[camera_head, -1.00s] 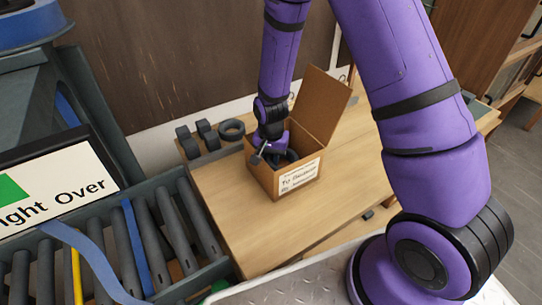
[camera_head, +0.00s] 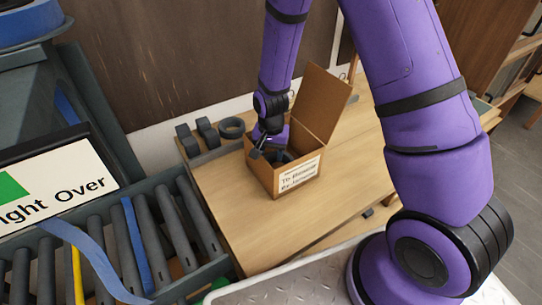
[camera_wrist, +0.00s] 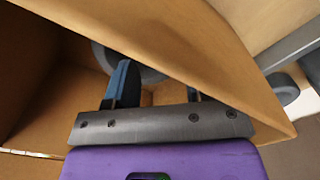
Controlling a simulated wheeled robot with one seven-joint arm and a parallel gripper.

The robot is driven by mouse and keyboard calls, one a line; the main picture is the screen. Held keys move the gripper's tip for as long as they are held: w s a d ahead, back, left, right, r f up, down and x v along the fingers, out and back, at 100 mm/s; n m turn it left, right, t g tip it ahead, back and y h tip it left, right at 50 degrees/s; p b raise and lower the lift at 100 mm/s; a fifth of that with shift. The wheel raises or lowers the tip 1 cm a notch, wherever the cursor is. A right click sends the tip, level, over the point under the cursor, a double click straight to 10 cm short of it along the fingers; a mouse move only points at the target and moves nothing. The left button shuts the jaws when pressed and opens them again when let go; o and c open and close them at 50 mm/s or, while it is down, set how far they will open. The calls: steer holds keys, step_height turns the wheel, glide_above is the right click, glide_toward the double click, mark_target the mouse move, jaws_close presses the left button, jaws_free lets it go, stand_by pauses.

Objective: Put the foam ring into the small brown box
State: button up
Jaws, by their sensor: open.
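The small brown box (camera_head: 262,178) stands on the wooden table with its lid flap raised and a printed label on its front. My gripper (camera_head: 266,152) reaches down into the box mouth from above. Its fingers (camera_wrist: 158,86) are apart in the wrist view, beside the box's cardboard wall. A dark grey ring-shaped piece (camera_head: 286,156), apparently the foam ring, shows inside the box beside my gripper. In the wrist view a grey curved piece (camera_wrist: 148,74) lies beyond the left finger, partly hidden by finger and cardboard.
Another dark ring (camera_head: 231,128) and two dark grey blocky pieces (camera_head: 207,133) sit in a row at the table's back left. A roller conveyor (camera_head: 165,235) runs at the left. The table front (camera_head: 240,225) is clear. The raised flap (camera_head: 320,105) stands close right of my arm.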

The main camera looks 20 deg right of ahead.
steer(key=s+d+r+n+t, duration=0.1)
steer(key=s+r, duration=0.1)
steer(key=r, duration=0.9)
steer(key=s+d+r+n+t, duration=0.1)
steer(key=s+d+r, duration=0.1)
steer(key=r, duration=1)
steer(key=s+d+r+n+t, duration=0.1)
steer(key=s+d+r+n, duration=0.1)
steer(key=s+r, duration=0.5)
steer(key=s+d+r+n+t, duration=0.2)
steer(key=s+r, duration=0.6)
steer(key=s, duration=0.5)
steer(key=shift+s+d+n, duration=0.25)
steer(key=shift+d+n, duration=0.15)
steer(key=shift+d, duration=0.5)
